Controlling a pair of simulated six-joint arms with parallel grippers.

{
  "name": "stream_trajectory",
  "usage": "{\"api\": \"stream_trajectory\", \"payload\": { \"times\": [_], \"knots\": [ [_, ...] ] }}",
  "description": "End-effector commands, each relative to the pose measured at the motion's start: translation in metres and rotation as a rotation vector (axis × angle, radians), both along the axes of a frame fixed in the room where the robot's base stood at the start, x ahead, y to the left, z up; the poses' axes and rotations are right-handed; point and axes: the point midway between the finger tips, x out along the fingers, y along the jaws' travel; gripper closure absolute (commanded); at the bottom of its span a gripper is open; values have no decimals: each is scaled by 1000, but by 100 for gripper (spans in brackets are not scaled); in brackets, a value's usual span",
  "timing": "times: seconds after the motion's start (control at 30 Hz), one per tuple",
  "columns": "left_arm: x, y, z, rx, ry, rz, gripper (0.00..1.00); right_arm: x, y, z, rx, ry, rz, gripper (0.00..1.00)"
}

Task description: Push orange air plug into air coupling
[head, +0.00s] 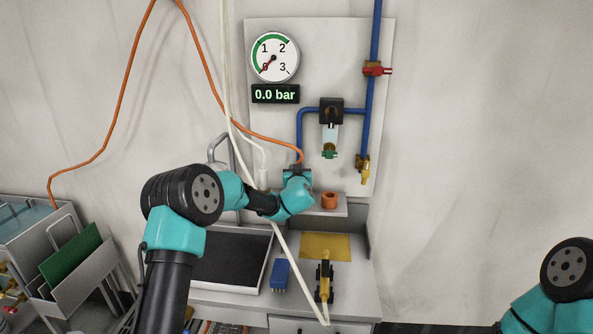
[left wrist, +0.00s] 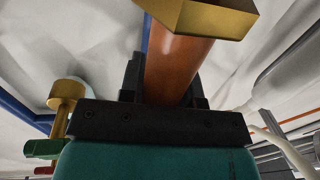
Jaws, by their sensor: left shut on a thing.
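The orange air plug (left wrist: 180,68) has an orange body and a brass hex end (left wrist: 212,18) in the left wrist view. My left gripper (left wrist: 168,85) is shut on its body. In the head view my left gripper (head: 297,172) is in front of the panel, with the orange hose running down to it; the plug is mostly hidden there. The brass air coupling (head: 362,168) hangs at the lower end of the blue pipe, to the right of and apart from the gripper. A brass fitting (left wrist: 68,95) shows at left in the left wrist view. My right gripper is out of view.
A filter unit (head: 331,112) with a green-based bowl sits between gripper and coupling. The gauge (head: 275,57) display reads 0.0 bar. An orange ring (head: 329,200) stands on the shelf below. A white hose (head: 285,245) passes beside my left arm. A blue block (head: 280,275) lies on the bench.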

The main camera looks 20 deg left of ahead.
Motion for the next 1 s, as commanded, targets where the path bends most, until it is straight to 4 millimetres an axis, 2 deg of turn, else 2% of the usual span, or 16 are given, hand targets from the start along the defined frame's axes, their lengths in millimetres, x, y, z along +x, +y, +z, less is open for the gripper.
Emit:
{"api": "stream_trajectory", "payload": {
  "times": [0.37, 0.4, 0.6, 0.7, 1.0],
  "knots": [
    [0, 0, -7, -1, 0, 0, 97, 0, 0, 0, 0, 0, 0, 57],
    [0, 0, -7, -1, -1, 0, 67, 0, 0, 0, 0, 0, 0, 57],
    [0, 0, -7, -1, 0, 0, 47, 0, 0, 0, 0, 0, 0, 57],
    [0, 0, -7, -1, 0, 0, 40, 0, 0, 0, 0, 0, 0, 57],
    [-2, 0, -7, 0, 1, 0, 40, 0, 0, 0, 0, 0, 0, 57]
  ]
}}
